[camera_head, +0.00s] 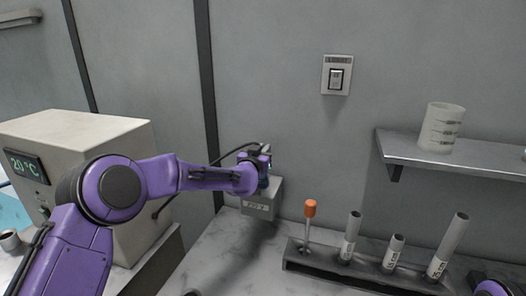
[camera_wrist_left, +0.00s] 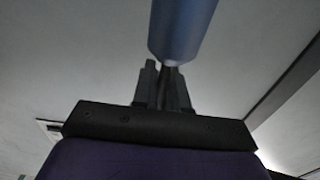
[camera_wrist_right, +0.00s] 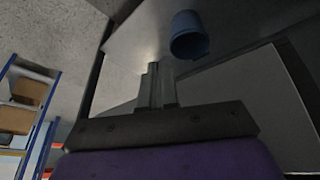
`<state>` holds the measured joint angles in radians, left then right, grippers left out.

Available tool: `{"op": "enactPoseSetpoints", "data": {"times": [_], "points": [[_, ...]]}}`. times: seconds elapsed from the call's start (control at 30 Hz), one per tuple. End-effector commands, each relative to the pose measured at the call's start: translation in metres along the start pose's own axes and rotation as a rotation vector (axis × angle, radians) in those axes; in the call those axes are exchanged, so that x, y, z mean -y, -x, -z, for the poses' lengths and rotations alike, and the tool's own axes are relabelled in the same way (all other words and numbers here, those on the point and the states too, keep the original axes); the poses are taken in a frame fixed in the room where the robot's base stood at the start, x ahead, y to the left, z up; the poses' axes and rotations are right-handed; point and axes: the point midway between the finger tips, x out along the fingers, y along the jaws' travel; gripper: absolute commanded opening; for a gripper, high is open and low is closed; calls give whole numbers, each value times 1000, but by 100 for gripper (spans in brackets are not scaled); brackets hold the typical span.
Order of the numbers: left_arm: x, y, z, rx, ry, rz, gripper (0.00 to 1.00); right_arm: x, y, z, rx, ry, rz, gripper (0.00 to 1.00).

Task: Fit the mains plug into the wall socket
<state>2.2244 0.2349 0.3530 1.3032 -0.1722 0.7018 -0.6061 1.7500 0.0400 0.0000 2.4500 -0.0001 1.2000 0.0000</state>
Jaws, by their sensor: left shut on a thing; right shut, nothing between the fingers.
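The mains plug is a blue cylinder (camera_wrist_left: 183,28) with a thin dark stem, seen close up in the left wrist view. My left gripper (camera_wrist_left: 162,85) is shut on its stem. In the head view my left gripper (camera_head: 262,171) is at the top of the grey wall socket box (camera_head: 260,206), and a little blue shows there. A dark cable (camera_head: 240,148) loops to the gripper from the left. The gripper hides the socket's opening, so I cannot tell whether plug and socket touch. My right gripper (camera_wrist_right: 160,85) is shut and empty in the right wrist view.
A beige box with a temperature display (camera_head: 26,163) stands left. A rack (camera_head: 345,276) with tubes and an orange-handled tool (camera_head: 310,210) stands right of the socket. Above are a wall switch (camera_head: 337,77) and a shelf (camera_head: 455,160) with a beaker (camera_head: 441,127). The right wrist view shows a blue cylindrical thing (camera_wrist_right: 190,38).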

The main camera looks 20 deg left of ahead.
Motion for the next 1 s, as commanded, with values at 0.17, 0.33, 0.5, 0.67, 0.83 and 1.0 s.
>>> {"op": "enactPoseSetpoints", "data": {"times": [0.17,0.33,0.5,0.67,0.83,1.0], "points": [[0,0,-8,4,-1,-1,0,0,-4,-2,0,0,0,0],[0,0,-11,5,-1,-1,16,0,-6,-2,0,0,0,0],[0,0,-10,5,-1,-1,43,0,-5,-2,0,0,0,0],[0,0,-10,4,-1,-1,43,0,-6,-2,0,0,0,0],[-1,12,-11,3,-2,-3,43,1,-13,-5,0,0,0,0],[0,49,-13,2,-1,-2,43,3,-29,-12,0,0,0,0]]}}
